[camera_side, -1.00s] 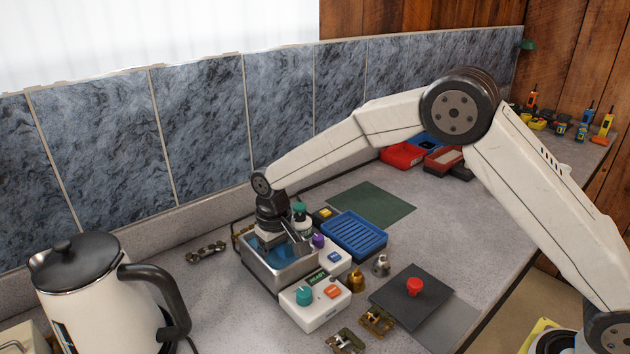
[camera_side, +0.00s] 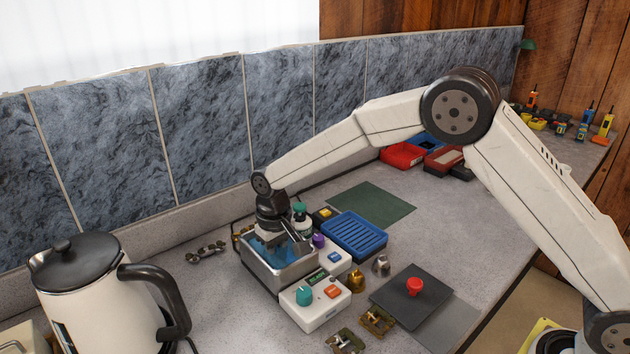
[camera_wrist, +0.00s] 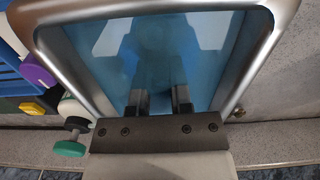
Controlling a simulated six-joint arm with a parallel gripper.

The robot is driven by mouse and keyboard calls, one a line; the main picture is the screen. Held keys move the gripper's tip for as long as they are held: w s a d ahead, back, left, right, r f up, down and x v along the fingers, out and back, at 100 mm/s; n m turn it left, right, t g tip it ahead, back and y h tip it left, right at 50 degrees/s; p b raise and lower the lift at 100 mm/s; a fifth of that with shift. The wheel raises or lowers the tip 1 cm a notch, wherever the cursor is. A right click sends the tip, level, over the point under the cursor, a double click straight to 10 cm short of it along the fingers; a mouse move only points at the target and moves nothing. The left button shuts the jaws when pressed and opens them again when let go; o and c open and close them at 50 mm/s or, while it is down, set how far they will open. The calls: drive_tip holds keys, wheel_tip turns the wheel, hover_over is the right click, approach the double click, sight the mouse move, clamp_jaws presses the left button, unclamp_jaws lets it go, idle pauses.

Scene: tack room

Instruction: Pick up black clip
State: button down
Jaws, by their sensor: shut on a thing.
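My gripper (camera_side: 274,244) points down into a metal basin (camera_side: 290,277) of blue liquid in the side view. In the wrist view, its two dark fingers (camera_wrist: 160,100) reach into the blue, a small gap apart, inside the basin's silver rim (camera_wrist: 130,8). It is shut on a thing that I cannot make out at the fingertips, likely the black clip. No black clip shows clearly in either view; the basin wall, the liquid and the fingers hide that spot.
A white control box (camera_side: 316,308) with a teal knob adjoins the basin's front. A blue ribbed tray (camera_side: 355,236), small brass parts (camera_side: 377,320) and a black plate with a red button (camera_side: 414,287) lie right. A kettle (camera_side: 95,295) stands left. The green mat (camera_side: 372,203) is clear.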

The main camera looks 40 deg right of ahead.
drive_tip(key=shift+r, duration=0.15)
drive_tip(key=shift+r, duration=0.6)
drive_tip(key=s+d+r, duration=0.3)
drive_tip(key=s+r, duration=0.8)
drive_tip(key=s, duration=0.2)
drive_tip(key=shift+s+d+r, duration=0.15)
drive_tip(key=shift+s+r, duration=0.1)
drive_tip(key=shift+s, duration=0.05)
